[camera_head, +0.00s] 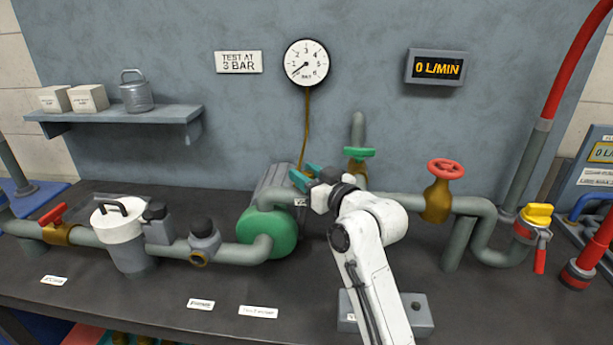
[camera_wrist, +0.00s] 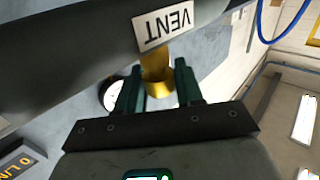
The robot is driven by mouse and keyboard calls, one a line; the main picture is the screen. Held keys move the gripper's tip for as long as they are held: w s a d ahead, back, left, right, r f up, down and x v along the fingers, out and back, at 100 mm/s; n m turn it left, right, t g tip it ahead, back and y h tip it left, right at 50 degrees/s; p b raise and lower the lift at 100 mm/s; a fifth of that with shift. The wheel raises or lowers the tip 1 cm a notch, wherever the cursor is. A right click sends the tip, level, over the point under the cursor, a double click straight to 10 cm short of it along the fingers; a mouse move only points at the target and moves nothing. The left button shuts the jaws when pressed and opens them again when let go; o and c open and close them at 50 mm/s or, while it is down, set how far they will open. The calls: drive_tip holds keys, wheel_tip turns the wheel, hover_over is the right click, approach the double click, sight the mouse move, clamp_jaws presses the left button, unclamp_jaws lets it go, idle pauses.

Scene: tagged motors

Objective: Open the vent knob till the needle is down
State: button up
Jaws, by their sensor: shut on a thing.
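The brass vent fitting (camera_wrist: 157,72), under a white VENT label (camera_wrist: 166,25), sits between my gripper's teal fingers in the wrist view. My gripper (camera_wrist: 158,88) is shut on this vent knob; the fingers hide its sides. In the head view, my gripper (camera_head: 305,178) reaches over the pipe beside the green pump (camera_head: 268,232), and the knob itself is hidden. The round gauge (camera_head: 306,62) on the wall has its needle pointing to the lower left, near the low end of its scale. Part of the gauge (camera_wrist: 106,94) shows behind a finger in the wrist view.
A red handwheel (camera_head: 446,169) on a brass valve is to the right. A flow display (camera_head: 436,67) reads 0 L/MIN. A sign (camera_head: 238,62) reads TEST AT 3 BAR. Pipes run along the dark bench.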

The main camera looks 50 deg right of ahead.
drive_tip(key=shift+d+f+n+y+b, duration=0.1)
drive_tip(key=shift+f+n+y+b, duration=0.05)
drive_tip(key=shift+n+y+b, duration=0.8)
drive_tip(key=shift+d+f+n+y+b, duration=0.1)
drive_tip(key=shift+n+y+b, duration=0.5)
drive_tip(key=shift+y, duration=0.65)
drive_tip(key=shift+a+r+n+y+b, duration=0.2)
drive_tip(key=shift+n+y+b, duration=0.25)
drive_tip(key=shift+y+b, duration=0.5)
drive_tip(key=o, duration=0.9)
drive_tip(key=shift+o, duration=0.2)
drive_tip(key=shift+s, duration=0.1)
drive_tip(key=s+d, duration=0.2)
drive_tip(key=s, duration=0.8)
drive_tip(key=shift+s, duration=0.2)
drive_tip(key=shift+d, duration=0.15)
